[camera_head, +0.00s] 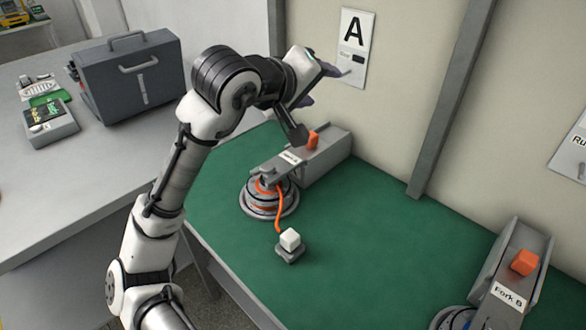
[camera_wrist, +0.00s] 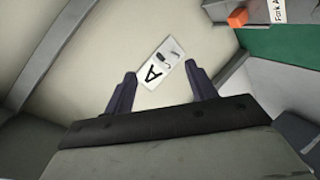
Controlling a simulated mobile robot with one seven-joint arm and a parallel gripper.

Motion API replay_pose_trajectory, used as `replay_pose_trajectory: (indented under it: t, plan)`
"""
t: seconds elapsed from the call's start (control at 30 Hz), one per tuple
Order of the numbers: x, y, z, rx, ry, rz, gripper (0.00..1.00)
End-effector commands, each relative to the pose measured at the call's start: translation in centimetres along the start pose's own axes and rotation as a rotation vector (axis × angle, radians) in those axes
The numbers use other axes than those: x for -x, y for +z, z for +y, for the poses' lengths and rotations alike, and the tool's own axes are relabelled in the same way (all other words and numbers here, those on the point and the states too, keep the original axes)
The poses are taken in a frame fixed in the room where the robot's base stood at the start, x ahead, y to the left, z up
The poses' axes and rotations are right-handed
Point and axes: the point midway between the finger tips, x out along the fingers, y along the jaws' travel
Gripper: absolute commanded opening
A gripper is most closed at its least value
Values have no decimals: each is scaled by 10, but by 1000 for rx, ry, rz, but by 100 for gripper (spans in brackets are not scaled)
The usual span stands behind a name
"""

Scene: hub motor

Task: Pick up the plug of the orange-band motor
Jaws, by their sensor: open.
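The orange-band motor (camera_head: 268,197) sits on the green bench mat under fork A, a grey holder (camera_head: 325,160). An orange cable runs from it to the plug, a white block (camera_head: 290,239) on a small dark grey base (camera_head: 290,252), towards the front of the mat. My gripper (camera_head: 320,85) is raised above and behind the motor near the wall, well away from the plug. In the wrist view, my gripper (camera_wrist: 158,82) has its two dark fingers spread apart, with nothing between them but the wall and its A sign beyond. The plug is not in the wrist view.
Fork B (camera_head: 512,280) stands at the right with an orange block (camera_head: 525,262); a blue-banded motor (camera_head: 455,318) is partly cut off below it. A grey toolbox (camera_head: 128,75) and a small device (camera_head: 50,125) are on the left table. The mat (camera_head: 350,260) right of the plug is clear.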

Motion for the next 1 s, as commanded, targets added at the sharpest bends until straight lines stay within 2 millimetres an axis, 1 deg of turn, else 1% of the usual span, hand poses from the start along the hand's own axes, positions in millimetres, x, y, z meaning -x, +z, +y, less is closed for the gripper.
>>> replay_pose_trajectory:
  t: [0.03,0.07,0.1,0.17,0.2,0.3,0.4,0.5,0.8,0.9,1.0]
  plan:
    - [-12,23,-26,73,-168,-122,56]
    - [-16,38,-44,121,-271,-189,56]
    - [-17,55,-67,182,-406,-263,56]
    - [-11,75,-98,261,-597,-347,56]
    - [-4,86,-115,304,-711,-388,56]
    - [15,102,-146,384,-934,-450,56]
    - [28,109,-162,426,-1061,-477,56]
    - [31,116,-173,441,-1110,-487,56]
    - [10,150,-213,441,-1110,-488,56]
    - [5,157,-223,441,-1107,-487,56]
    - [2,161,-228,439,-1107,-488,56]
